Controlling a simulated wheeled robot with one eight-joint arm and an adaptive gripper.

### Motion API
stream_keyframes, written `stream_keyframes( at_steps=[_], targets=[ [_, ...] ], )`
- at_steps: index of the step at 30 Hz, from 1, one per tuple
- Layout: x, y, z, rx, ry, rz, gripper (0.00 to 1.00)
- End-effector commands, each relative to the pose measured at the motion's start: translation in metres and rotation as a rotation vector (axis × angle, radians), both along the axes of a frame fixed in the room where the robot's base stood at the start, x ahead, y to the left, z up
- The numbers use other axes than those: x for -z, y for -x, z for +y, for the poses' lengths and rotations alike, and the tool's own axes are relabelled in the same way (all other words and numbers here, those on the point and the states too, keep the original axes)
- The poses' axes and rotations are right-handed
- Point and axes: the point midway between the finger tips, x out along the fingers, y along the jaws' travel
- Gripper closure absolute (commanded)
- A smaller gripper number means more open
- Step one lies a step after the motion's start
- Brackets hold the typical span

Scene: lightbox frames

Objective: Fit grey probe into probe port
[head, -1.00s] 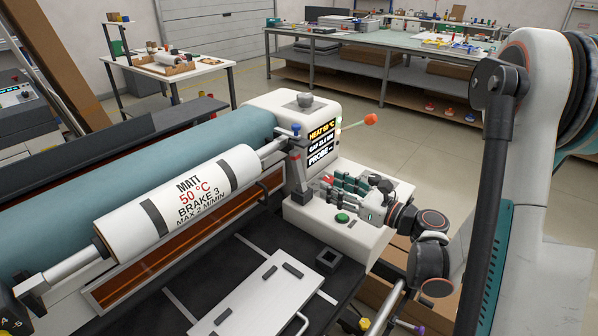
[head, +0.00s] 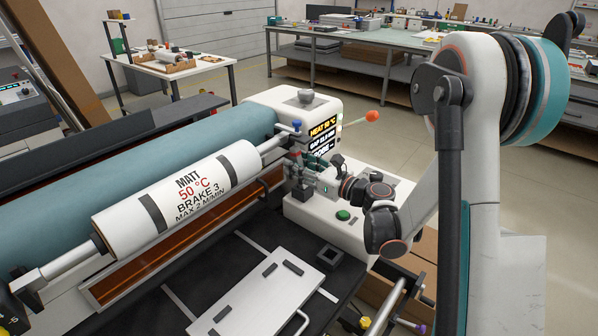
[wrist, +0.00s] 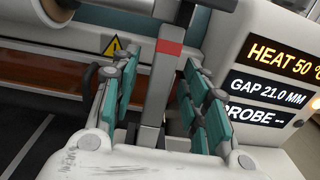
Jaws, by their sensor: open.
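My gripper (wrist: 160,70) is open, its teal-padded fingers on either side of an upright grey post (wrist: 168,60) with a red band. I cannot tell whether the pads touch it. In the head view my gripper (head: 312,168) is at the right end of the printed roll, by this post. I cannot pick out a grey probe or a probe port for certain. A small round fitting (wrist: 298,123) shows on the white housing beside the display (wrist: 262,85), which reads HEAT 50 °C, GAP 21.0 MM, PROBE --.
The white labelled roll (head: 178,188) lies left of my gripper, before a large teal roller (head: 130,165). A white ledge with a green button (head: 343,215) is below my wrist. A dark block with a square opening (head: 330,256) and a white plate (head: 262,296) lie in front. An orange-tipped lever (head: 372,116) sticks out behind.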

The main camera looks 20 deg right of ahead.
Motion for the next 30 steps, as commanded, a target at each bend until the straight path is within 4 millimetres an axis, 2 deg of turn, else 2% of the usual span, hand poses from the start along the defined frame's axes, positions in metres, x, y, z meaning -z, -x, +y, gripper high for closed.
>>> stream_keyframes(
  at_steps=[8,14,25,30],
  targets=[
    [-0.0008,-0.0031,0.0022,0.001,0.000,0.000,0.58],
    [-0.0007,-0.0030,0.0020,0.001,0.000,0.000,1.00],
    [-0.0015,-0.0023,0.0015,0.001,0.000,0.000,1.00],
    [-0.0097,0.0032,-0.0032,0.002,0.000,0.000,1.00]
  ],
)
